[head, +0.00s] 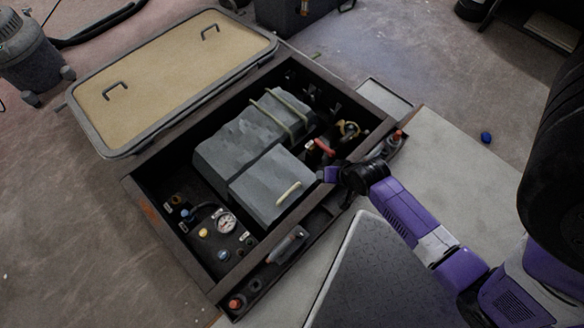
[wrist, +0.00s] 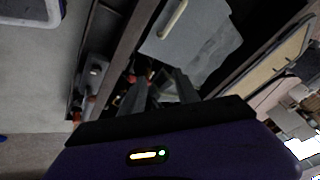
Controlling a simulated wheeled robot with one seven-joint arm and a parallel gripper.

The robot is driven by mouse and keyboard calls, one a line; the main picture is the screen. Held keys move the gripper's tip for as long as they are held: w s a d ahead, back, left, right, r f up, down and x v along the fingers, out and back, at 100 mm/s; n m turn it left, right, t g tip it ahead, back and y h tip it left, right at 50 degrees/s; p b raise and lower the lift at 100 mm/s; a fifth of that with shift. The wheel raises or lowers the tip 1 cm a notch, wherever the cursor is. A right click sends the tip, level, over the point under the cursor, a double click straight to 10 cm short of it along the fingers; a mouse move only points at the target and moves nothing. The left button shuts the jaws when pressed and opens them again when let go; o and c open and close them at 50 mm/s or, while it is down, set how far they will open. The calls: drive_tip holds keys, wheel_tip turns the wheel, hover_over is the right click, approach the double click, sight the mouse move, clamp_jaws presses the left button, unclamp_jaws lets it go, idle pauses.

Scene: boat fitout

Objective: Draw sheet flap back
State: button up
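A grey sheet (head: 225,142) covers a block in the dark open bay. Its front flap (head: 262,187) lies flat with a tan bar-shaped pull (head: 289,193) near its right edge. In the wrist view the flap (wrist: 203,38) and the pull (wrist: 173,19) show at top centre. My gripper (head: 325,174) is over the right side of the bay, just right of the flap and apart from the pull. In the wrist view my gripper (wrist: 163,82) has its two dark fingers apart, with nothing seen between them but bay fittings beyond.
A tan lid panel (head: 175,75) with two handles lies left of the bay. A gauge (head: 226,222) and several fittings sit at the bay's front left. A red-handled fitting (head: 322,146) is close behind my gripper. A narrow tool tray (head: 262,283) runs along the front edge.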

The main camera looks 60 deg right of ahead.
drive_tip(key=w+d+f+m+g+y+b, duration=0.1)
drive_tip(key=w+f+m+y+b, duration=0.15)
drive_tip(key=f, duration=0.35)
drive_tip(key=w+d+f+m+g+y+b, duration=0.1)
drive_tip(key=w+d+f+m+b, duration=0.2)
drive_tip(key=f, duration=0.4)
drive_tip(key=m+y+b, duration=0.3)
drive_tip(key=b, duration=0.3)
approach(290, 191)
drive_tip(key=b+x, duration=0.3)
drive_tip(key=x, duration=0.5)
drive_tip(key=shift+a+f+b, duration=0.1)
drive_tip(key=shift+f+b, duration=0.05)
drive_tip(key=shift+b, duration=0.25)
drive_tip(key=shift+s, duration=0.1)
clamp_jaws()
